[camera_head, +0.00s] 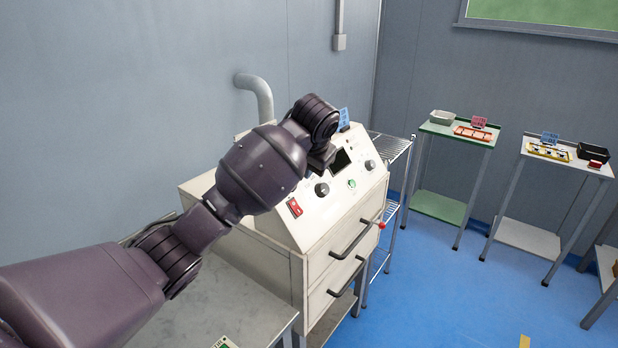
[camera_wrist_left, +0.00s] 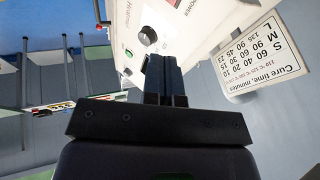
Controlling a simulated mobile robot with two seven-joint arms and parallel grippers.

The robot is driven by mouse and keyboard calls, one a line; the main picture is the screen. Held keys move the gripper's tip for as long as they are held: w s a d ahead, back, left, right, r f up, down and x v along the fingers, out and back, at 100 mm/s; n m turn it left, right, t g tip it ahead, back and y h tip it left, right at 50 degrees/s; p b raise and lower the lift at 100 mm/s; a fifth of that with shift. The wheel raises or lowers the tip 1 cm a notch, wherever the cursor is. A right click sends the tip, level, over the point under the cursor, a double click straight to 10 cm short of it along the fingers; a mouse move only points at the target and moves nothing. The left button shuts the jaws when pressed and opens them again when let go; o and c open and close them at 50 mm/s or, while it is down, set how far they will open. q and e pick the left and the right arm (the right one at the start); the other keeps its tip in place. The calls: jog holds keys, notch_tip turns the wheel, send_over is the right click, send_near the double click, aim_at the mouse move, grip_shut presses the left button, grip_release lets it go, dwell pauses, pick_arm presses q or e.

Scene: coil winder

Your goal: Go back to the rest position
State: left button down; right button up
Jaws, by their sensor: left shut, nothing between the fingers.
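My left arm reaches in from the left in the head view and ends over the sloped control panel of a white machine (camera_head: 285,247). My left gripper (camera_head: 325,158) is by the panel's upper part, partly hidden by its own wrist. In the left wrist view the gripper (camera_wrist_left: 164,62) has its two dark fingers together with nothing between them. The fingers point toward the panel, near a black knob (camera_wrist_left: 147,36); I cannot tell whether they touch it. My right gripper is in neither view.
The panel has a red switch (camera_head: 295,208), a green button (camera_head: 352,184) and a dark screen (camera_head: 341,161). Black-handled drawers are below. A cure time chart (camera_wrist_left: 262,60) is beside the fingers. A grey table (camera_head: 215,305) stands under my arm. Blue floor (camera_head: 440,290) is open at right.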

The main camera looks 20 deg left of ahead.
pick_arm(q)
jog(key=shift+r, duration=0.1)
dwell(0.3)
jog(key=w+d+r+m+t+h, duration=0.35)
jog(key=w+d+r+t, duration=0.2)
jog(key=t, duration=0.25)
jog(key=s+a+f+n, duration=0.2)
jog(key=s+a+f, duration=0.2)
jog(key=s+f, duration=0.9)
jog(key=s+a+f+n+g+b, duration=0.1)
jog(key=s+a+f, duration=0.4)
jog(key=s+f, duration=0.9)
jog(key=s+a+f+n+y, duration=0.1)
jog(key=s+a+f, duration=0.4)
jog(key=s+f, duration=0.9)
jog(key=shift+s+n+b, duration=0.4)
jog(key=shift+s+n, duration=0.3)
jog(key=shift+n, duration=0.15)
